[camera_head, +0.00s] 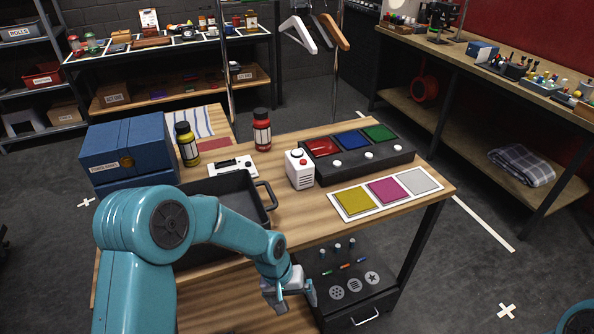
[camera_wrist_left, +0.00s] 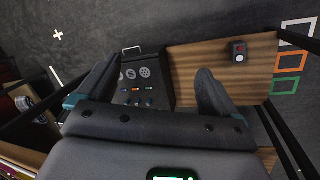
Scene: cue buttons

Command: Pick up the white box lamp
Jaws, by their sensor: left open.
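The white box lamp (camera_head: 300,170) stands upright on the wooden table (camera_head: 300,225), touching or close to the left end of the dark button console (camera_head: 366,160). It has a dark round top piece, a red spot and slots on its front. My left gripper (camera_head: 293,301) is open and empty, low in front of the table's front edge, below and apart from the lamp. In the left wrist view my open fingers (camera_wrist_left: 155,70) have nothing between them, and I cannot make out the lamp there. My right gripper is out of view.
A colour-swatch card (camera_head: 386,193) lies to the right. A dark drawer unit (camera_head: 352,290) with small pegs stands below the table, near my gripper.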

